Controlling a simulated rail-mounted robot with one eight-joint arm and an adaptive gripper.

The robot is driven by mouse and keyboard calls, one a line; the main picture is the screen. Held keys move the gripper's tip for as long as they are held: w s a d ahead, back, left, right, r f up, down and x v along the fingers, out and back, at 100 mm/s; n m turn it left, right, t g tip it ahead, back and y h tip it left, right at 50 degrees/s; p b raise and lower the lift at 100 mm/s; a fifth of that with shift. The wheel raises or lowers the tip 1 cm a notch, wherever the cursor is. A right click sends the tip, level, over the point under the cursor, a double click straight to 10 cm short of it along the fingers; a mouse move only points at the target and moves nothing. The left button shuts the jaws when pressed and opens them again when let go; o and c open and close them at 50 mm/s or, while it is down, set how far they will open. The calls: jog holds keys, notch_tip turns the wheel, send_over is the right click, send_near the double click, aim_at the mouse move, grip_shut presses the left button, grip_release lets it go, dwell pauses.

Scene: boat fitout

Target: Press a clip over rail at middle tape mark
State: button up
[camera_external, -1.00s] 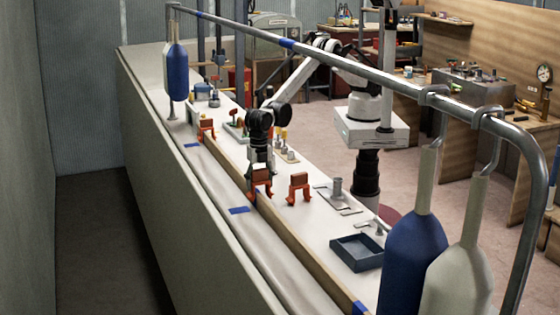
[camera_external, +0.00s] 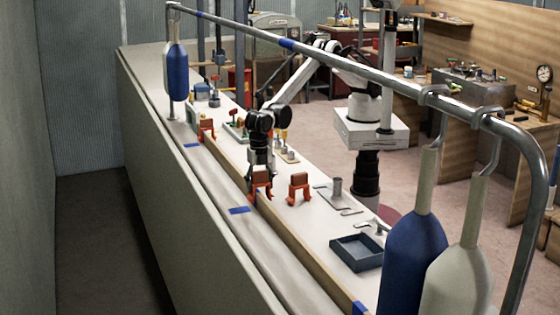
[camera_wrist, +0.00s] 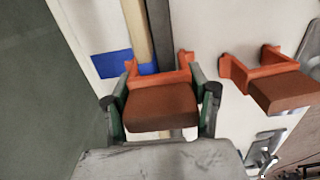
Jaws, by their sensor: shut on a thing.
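My gripper (camera_wrist: 160,108) is shut on an orange clip with a brown block top (camera_wrist: 160,106); the held clip (camera_external: 261,182) also shows in the external view. Its two legs point ahead in the wrist view, one on each side of the long rail (camera_wrist: 137,30), which has a tan face and a dark face. Blue tape (camera_wrist: 111,64) lies left of the rail, beside the clip's left leg; this tape mark (camera_external: 239,210) also shows in the external view. I cannot tell whether the clip is fully seated on the rail.
A second loose clip (camera_external: 299,186) stands right of my gripper. Another clip (camera_external: 207,128) sits at the rail farther off. A dark tray (camera_external: 357,252) and flat metal parts (camera_external: 338,194) lie on the deck. Bottle-shaped fenders (camera_external: 410,255) hang from the overhead tube (camera_external: 350,66) in front.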

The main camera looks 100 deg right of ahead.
jog(key=shift+f+b, duration=0.6)
jog(key=shift+f, duration=0.25)
dwell(0.4)
jog(key=o, duration=1.4)
